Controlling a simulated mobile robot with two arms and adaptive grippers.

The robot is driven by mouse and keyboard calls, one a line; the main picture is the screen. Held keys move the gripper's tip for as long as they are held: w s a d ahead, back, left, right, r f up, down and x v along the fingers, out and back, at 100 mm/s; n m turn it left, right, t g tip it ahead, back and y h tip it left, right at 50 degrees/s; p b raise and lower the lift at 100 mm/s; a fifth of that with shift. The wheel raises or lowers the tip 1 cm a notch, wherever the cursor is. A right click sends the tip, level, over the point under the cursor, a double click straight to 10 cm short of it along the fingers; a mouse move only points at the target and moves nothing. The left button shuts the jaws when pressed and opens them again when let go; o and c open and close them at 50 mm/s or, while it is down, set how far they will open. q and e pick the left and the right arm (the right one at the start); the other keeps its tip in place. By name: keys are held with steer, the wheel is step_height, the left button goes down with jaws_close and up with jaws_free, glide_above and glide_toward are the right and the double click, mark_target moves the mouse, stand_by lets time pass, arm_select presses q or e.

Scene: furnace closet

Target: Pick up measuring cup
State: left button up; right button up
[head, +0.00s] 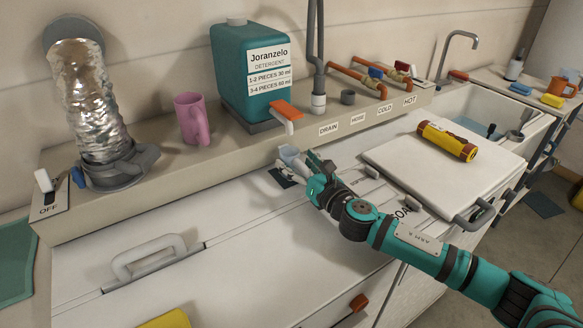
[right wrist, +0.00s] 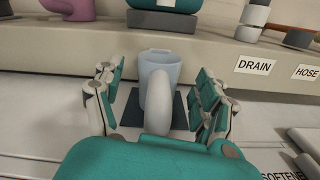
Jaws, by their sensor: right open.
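The light blue measuring cup (right wrist: 160,68) stands upright on a dark pad (right wrist: 180,112) in the right wrist view, its pale handle facing my wrist. In the head view the cup (head: 289,155) is partly hidden by my right gripper (head: 312,176). My right gripper (right wrist: 157,95) is open, with one finger on each side of the handle and a visible gap to the cup on both sides. I cannot tell how far the fingertips reach along the cup. My left gripper is not in view.
Behind the cup, a ledge holds a teal detergent jug (head: 240,80) with an orange spout lever (head: 287,110), a pink mug (head: 191,118) and a foil duct (head: 82,95). A yellow-red can (head: 447,141) lies on a white lid at right. The white top at left (head: 215,225) is mostly clear.

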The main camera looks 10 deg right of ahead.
steer(key=shift+x, duration=1)
steer(key=shift+s, duration=0.1)
steer(key=shift+c, duration=0.2)
jaws_close()
